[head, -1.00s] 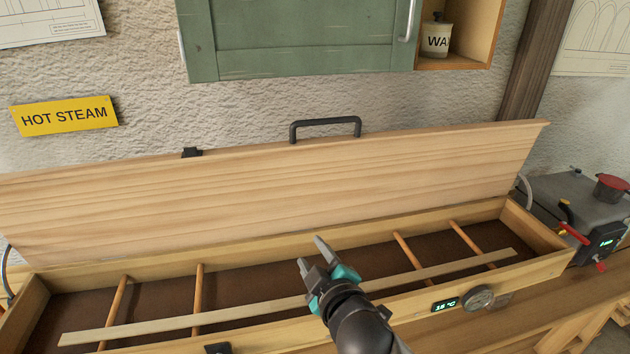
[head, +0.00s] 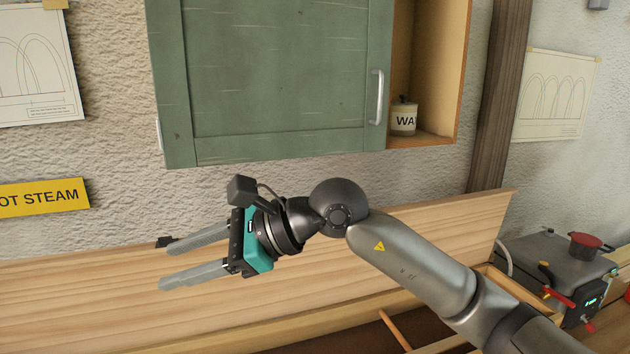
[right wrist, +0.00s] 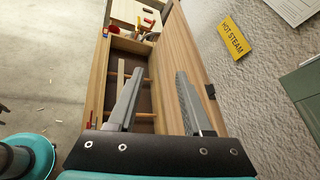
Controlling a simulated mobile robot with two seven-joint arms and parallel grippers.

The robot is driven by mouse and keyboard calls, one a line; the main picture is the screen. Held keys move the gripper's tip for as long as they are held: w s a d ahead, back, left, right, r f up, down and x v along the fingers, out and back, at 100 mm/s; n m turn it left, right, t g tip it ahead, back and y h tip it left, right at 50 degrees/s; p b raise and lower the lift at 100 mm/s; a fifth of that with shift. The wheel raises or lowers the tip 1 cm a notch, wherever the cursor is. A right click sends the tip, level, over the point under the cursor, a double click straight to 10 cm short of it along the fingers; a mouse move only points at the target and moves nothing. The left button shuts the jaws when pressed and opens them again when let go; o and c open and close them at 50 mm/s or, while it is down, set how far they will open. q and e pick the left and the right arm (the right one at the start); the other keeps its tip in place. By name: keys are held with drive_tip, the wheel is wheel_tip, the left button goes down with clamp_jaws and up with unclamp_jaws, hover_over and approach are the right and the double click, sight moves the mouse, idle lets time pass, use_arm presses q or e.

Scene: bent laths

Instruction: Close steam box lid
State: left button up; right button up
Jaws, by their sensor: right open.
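The steam box lid (head: 400,230) stands raised along the back of the long wooden steam box (head: 350,308), its inner face towards me. The lid (right wrist: 178,45) and box (right wrist: 98,80) also show in the right wrist view, with a pale lath (right wrist: 119,78) inside. My right gripper (head: 166,264) is open and empty, pointing left in front of the lid near its upper edge. I cannot tell whether a finger touches it. The lid's handle is hidden in the head view, likely behind my right gripper. My left gripper is not in view.
A green wall cabinet (head: 270,75) hangs above the lid, with a labelled jar (head: 403,118) in its open shelf. A grey steam unit (head: 545,262) with a red-topped pot (head: 588,243) stands at the right. A yellow sign (head: 40,197) is on the wall.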

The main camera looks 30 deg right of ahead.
drive_tip(key=w+d+r+t+h, duration=0.1)
drive_tip(key=w+d+r+h, duration=0.1)
drive_tip(key=d+h, duration=0.75)
drive_tip(key=w+d+r+t+h, duration=0.1)
drive_tip(key=w+d+r+h, duration=0.2)
drive_tip(key=d, duration=1.1)
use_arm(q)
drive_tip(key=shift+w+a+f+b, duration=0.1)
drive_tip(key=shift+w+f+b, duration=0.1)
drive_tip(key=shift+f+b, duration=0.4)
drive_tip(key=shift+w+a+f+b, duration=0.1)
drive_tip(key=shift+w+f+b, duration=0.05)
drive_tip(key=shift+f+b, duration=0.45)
use_arm(e)
drive_tip(key=shift+m+h, duration=0.4)
drive_tip(key=shift+h, duration=0.15)
drive_tip(key=x, duration=1)
drive_tip(key=shift+w+f, duration=0.1)
drive_tip(key=shift+f, duration=0.35)
clamp_jaws()
drive_tip(key=s+a+f, duration=0.1)
drive_tip(key=s+f, duration=0.1)
drive_tip(key=s, duration=0.5)
drive_tip(key=s+a+f, duration=0.2)
drive_tip(key=s+f, duration=0.1)
drive_tip(key=s, duration=0.4)
drive_tip(key=shift+a+f, duration=0.15)
drive_tip(key=shift+f, duration=0.05)
